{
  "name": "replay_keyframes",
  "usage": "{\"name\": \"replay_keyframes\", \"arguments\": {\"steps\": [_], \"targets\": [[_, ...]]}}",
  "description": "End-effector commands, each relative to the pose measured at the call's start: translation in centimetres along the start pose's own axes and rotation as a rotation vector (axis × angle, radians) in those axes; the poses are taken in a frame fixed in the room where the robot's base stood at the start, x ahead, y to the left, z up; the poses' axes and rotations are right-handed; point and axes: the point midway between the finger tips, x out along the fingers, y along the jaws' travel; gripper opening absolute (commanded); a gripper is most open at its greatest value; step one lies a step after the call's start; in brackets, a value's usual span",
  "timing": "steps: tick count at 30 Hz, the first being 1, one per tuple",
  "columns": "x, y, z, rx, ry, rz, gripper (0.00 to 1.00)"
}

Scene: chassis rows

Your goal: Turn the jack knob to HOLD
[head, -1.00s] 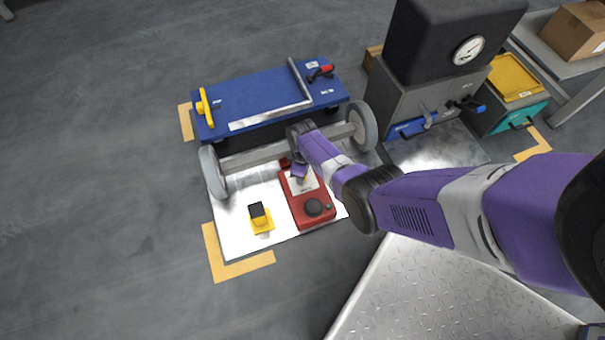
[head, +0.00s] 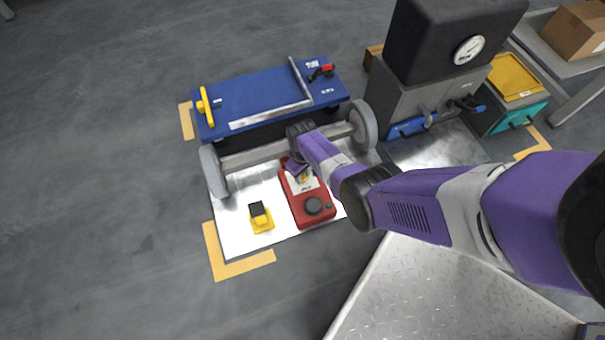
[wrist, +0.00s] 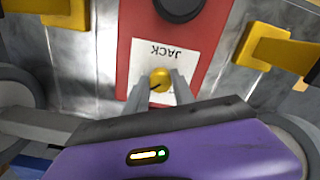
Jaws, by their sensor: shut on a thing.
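The red jack unit (head: 307,205) lies on the bright metal plate in the head view. Its white label reading JACK (wrist: 145,55) shows in the wrist view. A small yellow knob (wrist: 160,78) sits on that label, between the two fingers of my gripper (wrist: 160,88), which is shut on it. A dark pointer line shows on the knob; the HOLD mark cannot be read. In the head view my gripper (head: 300,172) is over the far half of the jack unit.
A yellow block with a black top (head: 260,216) stands left of the jack. An axle with grey wheels (head: 363,124) crosses just behind my gripper. A blue cart deck (head: 260,97) lies beyond it. A grey cabinet with a gauge (head: 468,50) stands at right.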

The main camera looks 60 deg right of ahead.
Motion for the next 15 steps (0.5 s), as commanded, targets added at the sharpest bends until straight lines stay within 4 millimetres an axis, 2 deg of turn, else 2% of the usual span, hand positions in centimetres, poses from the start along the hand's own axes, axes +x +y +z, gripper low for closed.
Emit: {"name": "replay_keyframes", "arguments": {"steps": [7, 8, 9, 11, 15], "targets": [[0.03, -0.02, 0.04, 0.002, 0.0, -0.001, 0.0], [0.03, -0.02, 0.04, 0.002, 0.0, -0.001, 0.32], [0.03, -0.02, 0.04, 0.002, 0.0, -0.001, 0.4], [0.03, -0.01, 0.04, 0.002, 0.0, -0.001, 0.52], [0.02, -0.01, 0.03, 0.001, 0.0, -0.001, 0.52]]}}
